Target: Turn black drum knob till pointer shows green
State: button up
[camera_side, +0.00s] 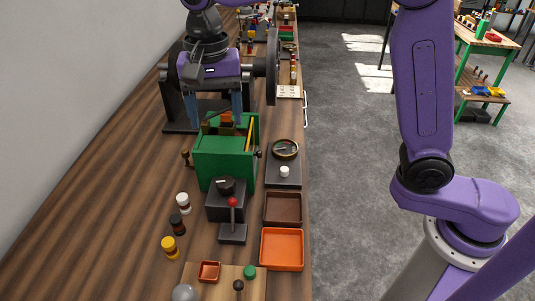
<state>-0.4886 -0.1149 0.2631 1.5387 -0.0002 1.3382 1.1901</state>
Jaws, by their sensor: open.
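A black drum-shaped knob (226,186) sits on top of a dark box (225,204) in front of the green crate. A round brass-rimmed dial (285,149) stands on a dark plate to the right, with a white knob below it. The dial's pointer and any green mark are too small to read, and I cannot tell whether this dial belongs to the black knob. My gripper (212,112) points down with its blue fingers apart, above the back of the green crate. It is empty and farther back than the black knob, apart from it.
The green crate (221,165) holds several items. White, black and yellow spools (169,247) stand to the left. Brown and orange trays (282,249) lie to the right. A large dark wheel (272,67) stands beside my gripper.

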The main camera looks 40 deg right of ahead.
aim_at(226, 180)
jog(key=f+n, duration=0.6)
jog(key=n, duration=0.4)
jog(key=f+n, duration=0.5)
jog(key=n, duration=0.5)
jog(key=f+n, duration=0.6)
jog(key=n, duration=0.4)
jog(key=shift+w+d+f+n, duration=0.2)
jog(key=shift+w+f+n, duration=0.1)
jog(key=shift+n, duration=0.1)
jog(key=c, duration=1.1)
